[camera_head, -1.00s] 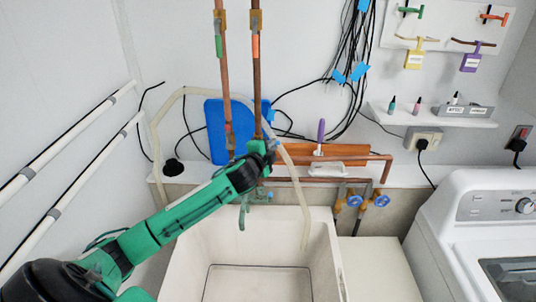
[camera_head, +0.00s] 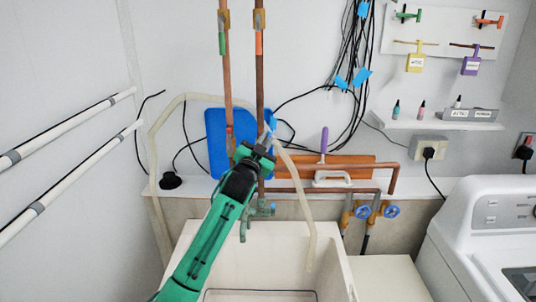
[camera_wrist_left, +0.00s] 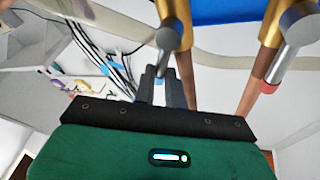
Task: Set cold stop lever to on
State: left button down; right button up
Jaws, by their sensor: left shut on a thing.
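The cold stop lever, with a blue sleeve (camera_wrist_left: 159,83), sits on a brass valve (camera_wrist_left: 176,12) on a copper pipe in the left wrist view. Its blue end (camera_head: 271,122) also shows in the head view, low on the right-hand pipe. My left gripper (camera_head: 265,136) is at that pipe, and its fingers (camera_wrist_left: 160,85) are shut on the blue-sleeved lever. The fingers and wrist hide part of the valve in the head view. A second lever with a red-pink sleeve (camera_wrist_left: 268,87) is on the neighbouring pipe, apart from the gripper. My right gripper is not in view.
A blue board (camera_head: 216,150) stands behind the pipes. Blue wheel valves (camera_head: 376,211) and a washing machine (camera_head: 480,225) are on the right. Black cables hang on the wall.

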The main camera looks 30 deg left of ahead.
pick_arm(q)
jog(key=shift+s+a+r+n+t+y+b, duration=0.25)
jog(key=shift+n+y+b, duration=0.25)
jog(key=shift+n, duration=0.55)
jog(key=shift+s+a+n+y+b, duration=0.1)
jog(key=shift+a+n+y+b, duration=0.35)
jog(key=shift+n, duration=0.65)
jog(key=shift+s+a+r+n+t+y+b, duration=0.2)
jog(key=shift+n+y+b, duration=0.25)
jog(key=shift+n+b, duration=0.45)
jog(key=shift+n, duration=0.45)
jog(key=shift+y, duration=0.4)
jog(key=shift+r, duration=0.1)
jog(key=c, duration=1.5)
grip_release()
jog(key=shift+w+a, duration=0.1)
jog(key=shift+o, duration=0.2)
jog(key=shift+f, duration=0.35)
